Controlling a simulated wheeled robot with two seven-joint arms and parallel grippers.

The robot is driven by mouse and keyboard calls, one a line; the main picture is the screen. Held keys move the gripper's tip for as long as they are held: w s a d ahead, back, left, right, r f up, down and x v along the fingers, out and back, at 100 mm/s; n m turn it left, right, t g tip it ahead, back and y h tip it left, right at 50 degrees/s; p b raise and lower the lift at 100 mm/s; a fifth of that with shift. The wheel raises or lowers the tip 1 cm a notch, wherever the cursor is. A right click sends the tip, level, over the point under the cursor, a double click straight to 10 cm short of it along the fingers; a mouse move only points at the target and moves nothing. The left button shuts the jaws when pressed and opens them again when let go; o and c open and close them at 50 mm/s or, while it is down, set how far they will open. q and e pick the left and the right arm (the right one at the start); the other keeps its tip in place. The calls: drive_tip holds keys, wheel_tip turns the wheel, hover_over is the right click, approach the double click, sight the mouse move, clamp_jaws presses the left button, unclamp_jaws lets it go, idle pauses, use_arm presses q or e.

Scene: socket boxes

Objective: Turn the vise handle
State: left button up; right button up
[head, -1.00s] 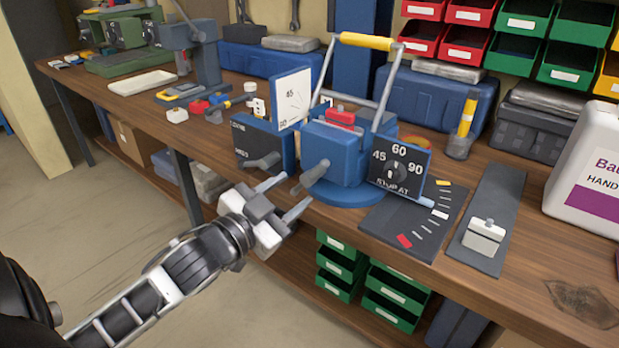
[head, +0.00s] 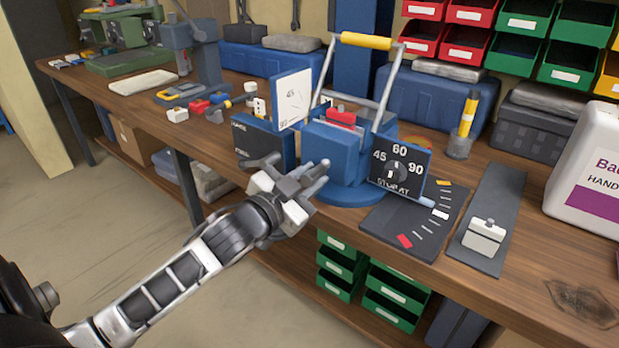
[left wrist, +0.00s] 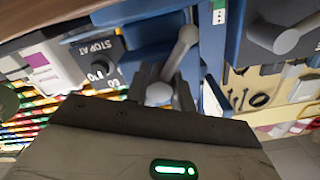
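The blue vise (head: 335,150) stands on a round blue base near the bench's front edge. The "STOP AT" dial panel (head: 400,168), marked 45, 60 and 90, stands to the vise's right. My right gripper is not in view.
A dark lettered panel (head: 262,140) with a second grey handle stands just left of the vise. A white scale plate (head: 292,98) rises behind it. A dark marked plate (head: 385,228) lies at the right. Green drawers (head: 340,265) hang below the bench.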

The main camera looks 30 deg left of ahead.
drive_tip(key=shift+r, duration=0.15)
use_arm(q)
drive_tip(key=shift+r+m+p, duration=0.1)
drive_tip(key=shift+m+p, duration=0.6)
drive_tip(key=shift+m, duration=0.2)
drive_tip(key=m+p, duration=0.2)
drive_tip(key=m, duration=0.3)
drive_tip(key=shift+p, duration=0.35)
drive_tip(key=shift+m+p, duration=0.6)
drive_tip(key=shift+m, duration=1.5)
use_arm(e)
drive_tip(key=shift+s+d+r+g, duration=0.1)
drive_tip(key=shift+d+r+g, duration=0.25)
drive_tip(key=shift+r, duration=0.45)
use_arm(q)
drive_tip(key=o, duration=1)
drive_tip(key=shift+s, duration=0.1)
